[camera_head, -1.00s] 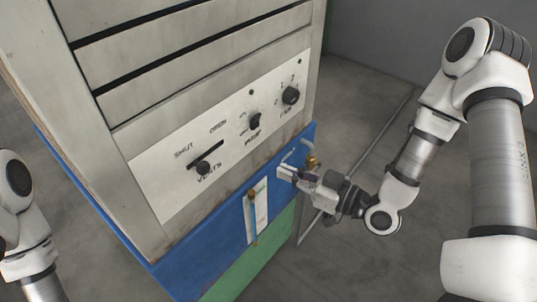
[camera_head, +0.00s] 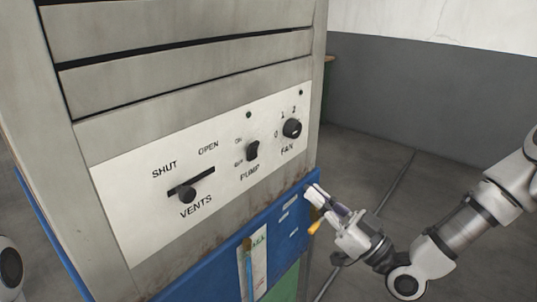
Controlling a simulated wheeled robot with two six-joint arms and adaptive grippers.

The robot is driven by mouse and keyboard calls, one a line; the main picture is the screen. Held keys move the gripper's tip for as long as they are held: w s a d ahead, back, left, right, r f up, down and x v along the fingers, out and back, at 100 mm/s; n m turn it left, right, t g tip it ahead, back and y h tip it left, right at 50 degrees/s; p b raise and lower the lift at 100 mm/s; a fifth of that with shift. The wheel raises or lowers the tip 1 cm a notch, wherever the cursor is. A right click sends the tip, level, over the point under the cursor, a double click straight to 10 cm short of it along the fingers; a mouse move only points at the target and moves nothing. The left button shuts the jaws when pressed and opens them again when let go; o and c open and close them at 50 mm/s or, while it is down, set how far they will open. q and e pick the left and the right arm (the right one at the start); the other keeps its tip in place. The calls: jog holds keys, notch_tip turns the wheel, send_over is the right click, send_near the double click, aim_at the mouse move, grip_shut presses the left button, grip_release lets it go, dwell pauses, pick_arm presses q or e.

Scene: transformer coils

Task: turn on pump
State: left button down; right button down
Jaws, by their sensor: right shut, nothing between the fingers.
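The pump switch (camera_head: 252,151) is a small black toggle in the middle of the white control panel (camera_head: 130,200), with ON marked above and OFF below at its left. I cannot tell for sure which way it is set. My right gripper (camera_head: 311,191) is shut and empty. In the picture it is below and to the right of the switch, in front of the blue section's right edge, apart from the switch. Only a bit of my left arm shows at the lower left; its gripper is out of view.
The black vents slider (camera_head: 187,194) sits left of the pump switch, near the SHUT end. The fan knob (camera_head: 292,128) sits right of it. A gauge strip (camera_head: 259,262) is on the blue section (camera_head: 205,262) below. Floor right of the cabinet is open.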

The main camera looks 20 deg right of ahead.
aim_at(258, 144)
jog(key=p+x, duration=0.1)
jog(key=x, duration=1.2)
jog(key=shift+w+a+p, duration=0.2)
jog(key=shift+p, duration=0.1)
jog(key=shift+r, duration=0.1)
